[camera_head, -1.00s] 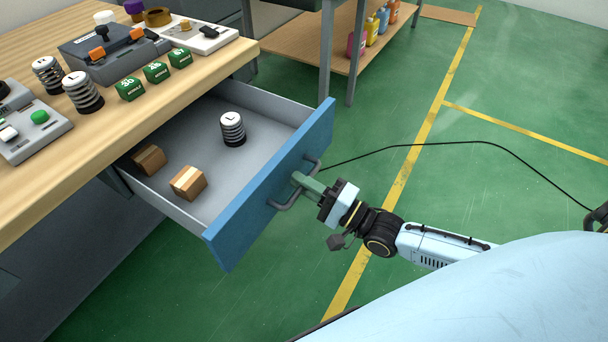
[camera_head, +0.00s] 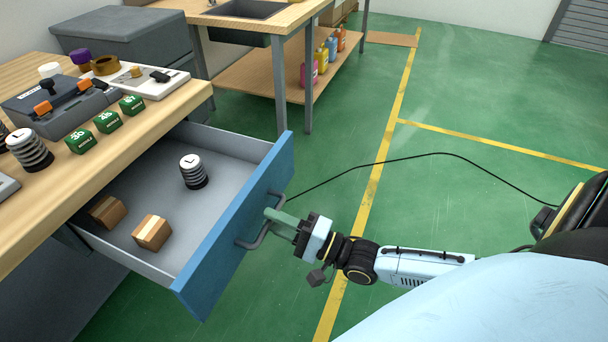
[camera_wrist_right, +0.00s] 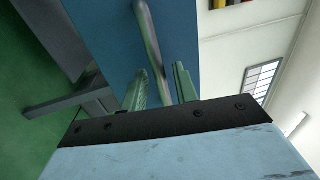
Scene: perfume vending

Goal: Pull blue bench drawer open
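The blue-fronted bench drawer (camera_head: 225,245) stands pulled well out from under the wooden bench top, its grey inside showing. Its grey bar handle (camera_head: 256,236) is on the outer face. My right gripper (camera_head: 276,220) is at the handle, with its greenish fingers reaching the bar. In the right wrist view the handle bar (camera_wrist_right: 148,35) runs between the two spread fingers (camera_wrist_right: 160,90), with a gap beside it, so the gripper looks open around the bar. My left gripper is not in view.
Inside the drawer are two cardboard boxes (camera_head: 152,232) and a striped cylinder (camera_head: 193,171). The bench top (camera_head: 150,125) carries green blocks and devices. A shelf table (camera_head: 250,88) with bottles stands behind. Green floor to the right is clear except for a black cable (camera_head: 400,158).

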